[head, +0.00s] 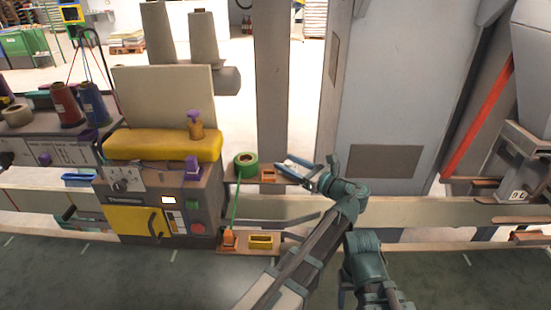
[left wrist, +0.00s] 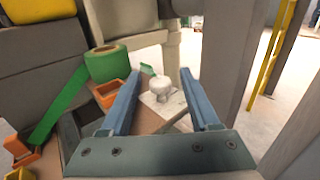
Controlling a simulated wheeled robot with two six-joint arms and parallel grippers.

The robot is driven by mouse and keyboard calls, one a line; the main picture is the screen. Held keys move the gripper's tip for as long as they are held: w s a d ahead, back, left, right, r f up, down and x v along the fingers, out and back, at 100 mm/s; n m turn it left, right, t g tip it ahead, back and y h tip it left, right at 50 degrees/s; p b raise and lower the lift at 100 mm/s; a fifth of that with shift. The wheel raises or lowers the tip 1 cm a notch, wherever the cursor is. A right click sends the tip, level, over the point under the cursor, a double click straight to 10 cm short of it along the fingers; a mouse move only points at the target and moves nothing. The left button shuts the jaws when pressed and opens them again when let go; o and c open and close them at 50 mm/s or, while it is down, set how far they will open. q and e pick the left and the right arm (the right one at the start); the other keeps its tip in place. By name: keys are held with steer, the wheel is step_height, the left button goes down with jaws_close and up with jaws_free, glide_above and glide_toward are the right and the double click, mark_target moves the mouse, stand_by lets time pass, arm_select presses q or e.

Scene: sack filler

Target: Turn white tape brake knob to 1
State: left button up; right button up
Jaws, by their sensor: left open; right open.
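The white knob (left wrist: 161,86) stands on a small pale plate (left wrist: 165,105) in the left wrist view. A small green piece (left wrist: 147,70) shows just behind it. Any numbers on the plate are too small to read. My left gripper (left wrist: 160,84) is open, with one blue finger on each side of the knob in the picture. I cannot tell whether the fingers touch it. In the head view, my left gripper (head: 296,168) is over the bracket right of the green tape roll (head: 246,164), and the knob is not clear there. My right gripper is out of view.
An orange tray (left wrist: 110,92) lies left of the left finger, with the green tape roll (left wrist: 107,64) behind it. A grey post (head: 272,80) rises behind the gripper. The yellow-topped machine (head: 160,145) with purple knobs stands to the left.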

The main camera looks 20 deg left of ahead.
arm_select(q)
steer(key=shift+a, duration=0.15)
jaws_close()
steer(key=shift+s+m+t, duration=0.1)
steer(key=shift+m+t, duration=0.2)
steer(key=shift+t, duration=0.1)
steer(key=shift+s+m+t+h, duration=0.1)
steer(key=shift+m+t+h, duration=0.5)
steer(key=shift+t+h, duration=0.15)
steer(key=m+t+h, duration=0.2)
steer(key=t, duration=0.1)
steer(key=shift+a+m, duration=0.1)
steer(key=shift+m, duration=0.2)
steer(key=m+t+h, duration=0.3)
steer(key=h, duration=0.2)
steer(key=shift+m+t, duration=0.35)
steer(key=shift+m, duration=0.05)
steer(key=shift+m+t+h, duration=0.5)
steer(key=shift+m+h, duration=0.4)
steer(key=shift+h, duration=0.55)
steer(key=shift+w+h, duration=0.2)
steer(key=shift+h, duration=0.1)
